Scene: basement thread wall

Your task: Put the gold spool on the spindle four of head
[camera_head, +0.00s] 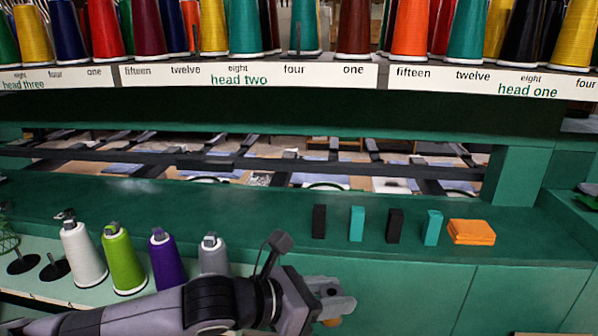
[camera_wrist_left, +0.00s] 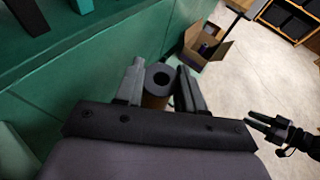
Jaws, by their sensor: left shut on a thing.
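My left gripper (camera_head: 335,297) is low in front of the green bench, shut on a spool. In the head view only a small gold-orange bit of the spool (camera_head: 332,322) shows below the fingers. In the left wrist view the spool's dark ring-shaped end (camera_wrist_left: 160,78) sits between the fingers, with a brownish body below. The label "four" of head two (camera_head: 294,70) is on the upper rail, with a teal cone (camera_head: 306,22) above it; a thin dark post seems to stand before that cone. My right gripper (camera_wrist_left: 262,124) is small in the left wrist view.
White, lime (camera_head: 123,262), purple and grey spools stand on the lower left shelf. Black and teal blocks (camera_head: 357,223) and an orange stack (camera_head: 471,232) lie on the bench ledge. Cones crowd the upper rail (camera_head: 240,76). A cardboard box (camera_wrist_left: 205,45) stands on the floor.

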